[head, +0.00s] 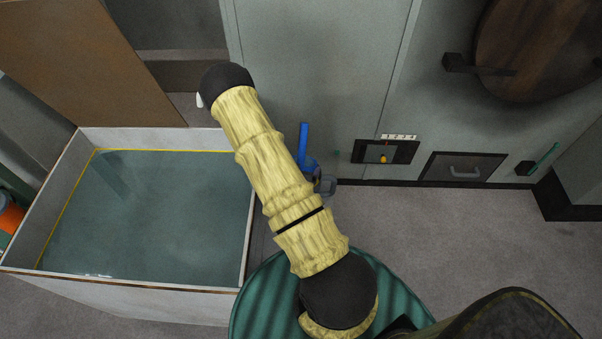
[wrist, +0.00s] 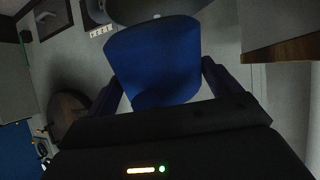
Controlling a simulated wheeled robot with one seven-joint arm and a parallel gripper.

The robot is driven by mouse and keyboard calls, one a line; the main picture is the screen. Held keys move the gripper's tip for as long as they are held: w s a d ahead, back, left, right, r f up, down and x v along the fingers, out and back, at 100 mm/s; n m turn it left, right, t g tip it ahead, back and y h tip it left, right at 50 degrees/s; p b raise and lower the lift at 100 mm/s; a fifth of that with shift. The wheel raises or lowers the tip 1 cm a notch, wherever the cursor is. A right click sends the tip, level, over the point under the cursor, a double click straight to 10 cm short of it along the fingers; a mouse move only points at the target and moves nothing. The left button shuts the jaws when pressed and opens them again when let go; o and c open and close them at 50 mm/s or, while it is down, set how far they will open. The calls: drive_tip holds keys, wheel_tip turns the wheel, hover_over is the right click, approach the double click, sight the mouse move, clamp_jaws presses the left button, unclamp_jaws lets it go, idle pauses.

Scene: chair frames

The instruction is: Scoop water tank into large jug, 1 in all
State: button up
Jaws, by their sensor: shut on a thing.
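The water tank (head: 150,215) is a white-walled open box at the left of the head view, with greenish-blue water and a yellow line along its inside. My gripper (wrist: 160,88) is shut on a blue thing (wrist: 150,62) in the wrist view, with a dark finger on each side. Part of this blue thing (head: 304,145) also shows in the head view, just past my yellow-sleeved arm and to the right of the tank. My arm hides much of it. I cannot tell its full shape or whether it holds water. I cannot make out a large jug for certain.
A green ribbed round thing (head: 262,300) is at the bottom, partly under my arm. A brown board (head: 90,60) stands behind the tank. A numbered panel (head: 385,151) and a handled dark hatch (head: 463,168) are on the grey wall. Floor at right is clear.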

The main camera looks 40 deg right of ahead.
drive_tip(key=shift+s+a, duration=0.2)
drive_tip(key=shift+a, duration=0.3)
drive_tip(key=shift+s+a, duration=0.15)
drive_tip(key=shift+a, duration=0.3)
drive_tip(key=shift+w+d+r+p, duration=0.1)
drive_tip(key=shift+d+r+p, duration=0.1)
drive_tip(key=shift+r+p, duration=0.15)
drive_tip(key=shift+f, duration=0.2)
drive_tip(key=shift+w+d+r+g+y+p, duration=0.15)
drive_tip(key=shift+d+r+g+y+p, duration=0.2)
drive_tip(key=shift+p, duration=0.4)
drive_tip(key=shift+f, duration=0.15)
drive_tip(key=shift+d+r, duration=0.15)
drive_tip(key=shift+r, duration=0.05)
drive_tip(key=shift+f, duration=0.1)
